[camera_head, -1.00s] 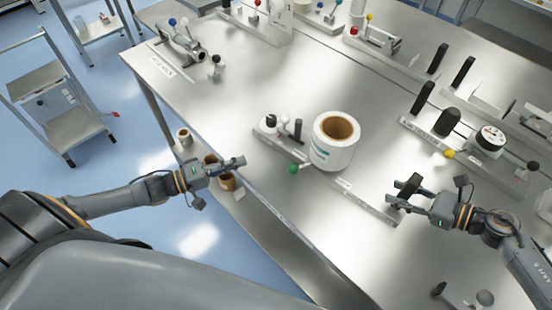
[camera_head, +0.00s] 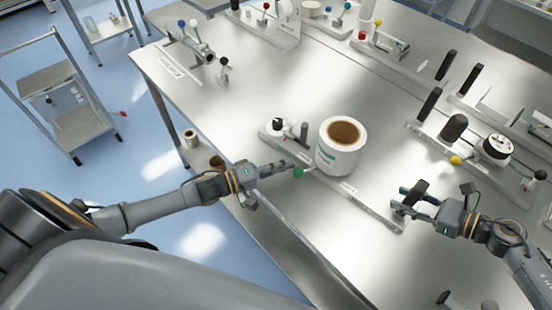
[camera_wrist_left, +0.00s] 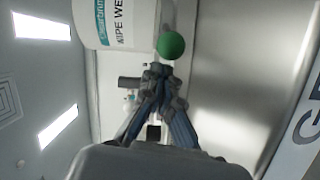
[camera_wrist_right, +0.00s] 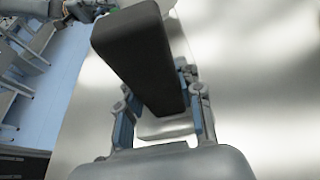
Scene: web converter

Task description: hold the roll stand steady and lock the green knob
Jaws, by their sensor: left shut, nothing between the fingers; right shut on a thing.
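The roll stand (camera_head: 357,199) lies along the near part of the steel table, with a white roll (camera_head: 338,160) on it. The green knob (camera_head: 299,173) sits at the stand's near side, just left of the roll. My left gripper (camera_head: 293,166) is shut and empty, its tips right beside the knob; in the left wrist view the green knob (camera_wrist_left: 170,45) is just beyond the fingertips, and I cannot tell if they touch. My right gripper (camera_head: 408,199) is shut on the black upright post (camera_head: 417,191) at the stand's right end; the post (camera_wrist_right: 143,55) fills the space between its fingers.
Other fixtures stand nearby: one with a yellow knob (camera_head: 455,160) at the right and one with a blue knob (camera_head: 182,23) at the far left. Brown cores sit on a lower shelf under the table's front edge. A cart (camera_head: 77,128) stands at the left.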

